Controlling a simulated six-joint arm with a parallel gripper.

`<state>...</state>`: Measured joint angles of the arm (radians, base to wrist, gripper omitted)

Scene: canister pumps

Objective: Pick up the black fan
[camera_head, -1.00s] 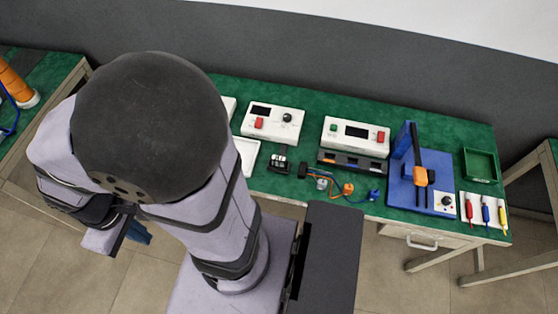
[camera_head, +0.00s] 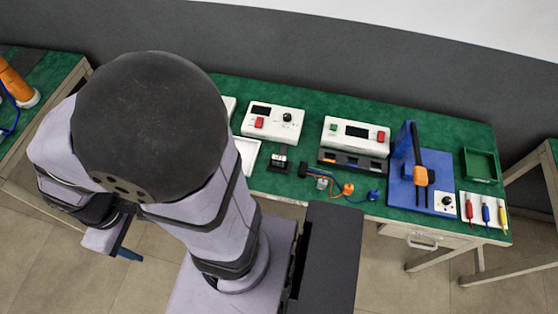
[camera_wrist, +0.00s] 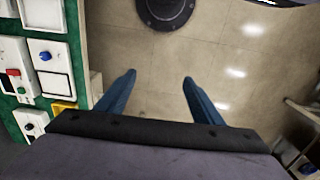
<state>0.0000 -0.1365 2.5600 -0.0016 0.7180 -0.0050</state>
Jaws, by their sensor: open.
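I cannot clearly pick out a black fan. A small black part with a pale patch (camera_head: 279,163) sits on the green bench top, in front of a white control box; it is too small to identify. My gripper (camera_wrist: 158,77) is open and empty in the wrist view, with its two blue fingers spread apart over bare floor. In the head view my gripper (camera_head: 129,254) shows only partly, low at the left, off the bench; my arm hides the rest.
The green bench (camera_head: 325,105) holds two white control boxes, a blue stand (camera_head: 421,185), a green tray (camera_head: 480,165), coloured-handled tools and loose wired parts (camera_head: 340,186). Another bench stands at the left. In the wrist view, bench equipment (camera_wrist: 40,55) lies left and floor is open between the fingers.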

